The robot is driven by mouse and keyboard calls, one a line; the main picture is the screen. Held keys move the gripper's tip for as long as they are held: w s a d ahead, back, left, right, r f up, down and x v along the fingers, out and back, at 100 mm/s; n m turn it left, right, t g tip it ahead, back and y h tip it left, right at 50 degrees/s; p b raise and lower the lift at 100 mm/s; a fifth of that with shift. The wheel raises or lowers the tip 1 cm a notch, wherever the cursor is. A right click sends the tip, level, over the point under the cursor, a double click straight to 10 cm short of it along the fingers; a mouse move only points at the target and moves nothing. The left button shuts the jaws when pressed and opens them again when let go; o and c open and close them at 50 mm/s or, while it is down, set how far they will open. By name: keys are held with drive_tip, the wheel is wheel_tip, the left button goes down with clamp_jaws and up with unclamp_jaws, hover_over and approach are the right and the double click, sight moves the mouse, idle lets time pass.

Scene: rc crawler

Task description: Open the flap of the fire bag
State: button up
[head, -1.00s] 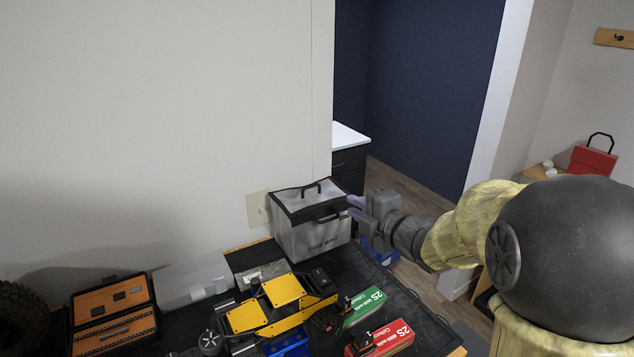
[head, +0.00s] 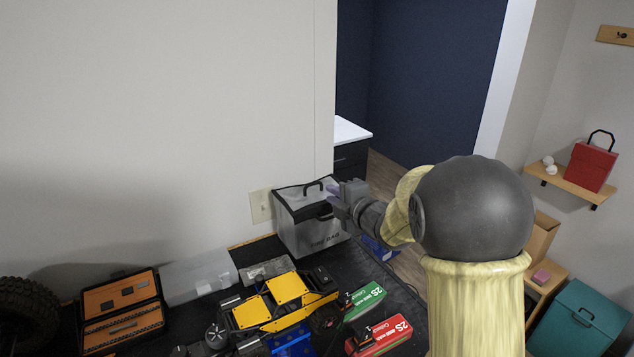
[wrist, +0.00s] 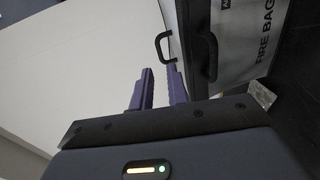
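The fire bag (head: 300,235) is a silver box-shaped bag with black trim, standing upright at the back of the dark work table. Its top flap (head: 292,196) looks closed and has a black loop handle (head: 313,187). Another black handle is on the front face, partly behind my gripper. My gripper (head: 334,198) is at the bag's upper right corner, with its purple fingers pointing left. In the wrist view the fingers (wrist: 160,72) are apart with nothing between them. The loop handle (wrist: 160,48) lies just past the tips; the lettered front face (wrist: 250,45) is at right. I cannot tell if they touch.
A yellow crawler (head: 275,308), red battery box (head: 383,337), green battery box (head: 364,301), clear case (head: 198,276) and orange toolbox (head: 121,308) crowd the table. The wall stands close behind the bag. A teal box (head: 578,318) is at far right.

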sight(315, 184)
drive_tip(key=p+x, duration=0.2)
drive_tip(key=x, duration=0.6)
drive_tip(key=shift+w+a+p, duration=0.15)
drive_tip(key=shift+w+p, duration=0.05)
drive_tip(key=shift+p, duration=0.15)
clamp_jaws()
